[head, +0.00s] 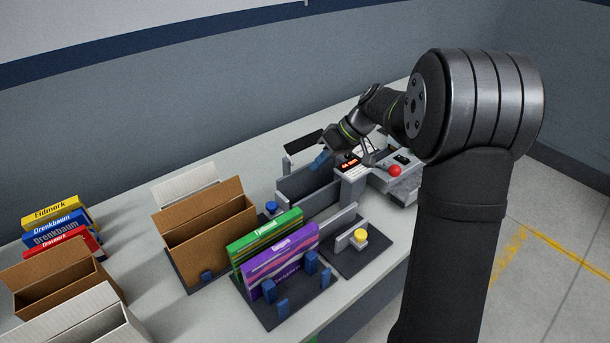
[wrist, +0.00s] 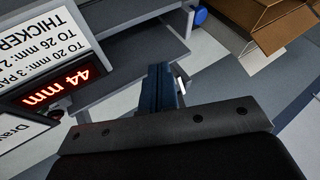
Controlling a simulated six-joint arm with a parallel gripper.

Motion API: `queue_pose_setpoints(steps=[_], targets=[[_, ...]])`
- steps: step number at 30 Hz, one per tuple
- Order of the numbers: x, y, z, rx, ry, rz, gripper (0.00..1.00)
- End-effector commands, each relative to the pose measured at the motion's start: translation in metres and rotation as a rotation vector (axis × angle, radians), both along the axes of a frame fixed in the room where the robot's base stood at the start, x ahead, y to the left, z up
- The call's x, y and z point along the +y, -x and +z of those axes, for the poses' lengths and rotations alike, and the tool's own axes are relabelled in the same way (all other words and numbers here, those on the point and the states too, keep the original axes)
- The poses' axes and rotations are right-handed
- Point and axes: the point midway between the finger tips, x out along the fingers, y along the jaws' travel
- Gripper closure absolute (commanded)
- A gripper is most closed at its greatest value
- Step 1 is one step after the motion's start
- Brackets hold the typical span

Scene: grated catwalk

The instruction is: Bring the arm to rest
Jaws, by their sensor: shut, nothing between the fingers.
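My gripper (head: 322,159) is above the back part of the bench, over a grey walled fixture (head: 305,187) and left of a device with a red display (head: 350,163). In the wrist view my gripper (wrist: 162,84) shows its blue fingers closed together, with nothing between them. My arm reaches in from the right and is bent over the bench. The fingers look clear of the fixture, but the exact gap is hard to tell.
The display (wrist: 57,88) reads 44 mm. A red button (head: 394,170) sits right of it. A green box (head: 264,233) and a purple box (head: 281,262) stand in a holder at the front. Open cartons (head: 212,228) and stacked coloured boxes (head: 58,230) are left.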

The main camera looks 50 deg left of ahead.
Motion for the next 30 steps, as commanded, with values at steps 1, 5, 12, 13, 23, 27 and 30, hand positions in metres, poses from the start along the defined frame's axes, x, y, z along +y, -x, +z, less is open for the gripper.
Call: queue_pose_setpoints(steps=[1,5,12,13,23,27,30], targets=[[-0.003,-0.005,0.007,-0.002,-0.002,-0.002,1.00],[-0.009,-0.012,0.020,-0.002,-0.001,0.000,1.00],[-0.012,-0.015,0.025,-0.001,0.000,0.001,1.00],[-0.012,-0.015,0.025,-0.001,0.000,0.000,1.00],[-0.009,-0.011,0.019,0.001,0.000,0.002,1.00],[-0.002,-0.001,0.003,0.002,0.002,0.002,1.00],[0.006,0.008,-0.013,0.002,0.003,0.003,1.00]])
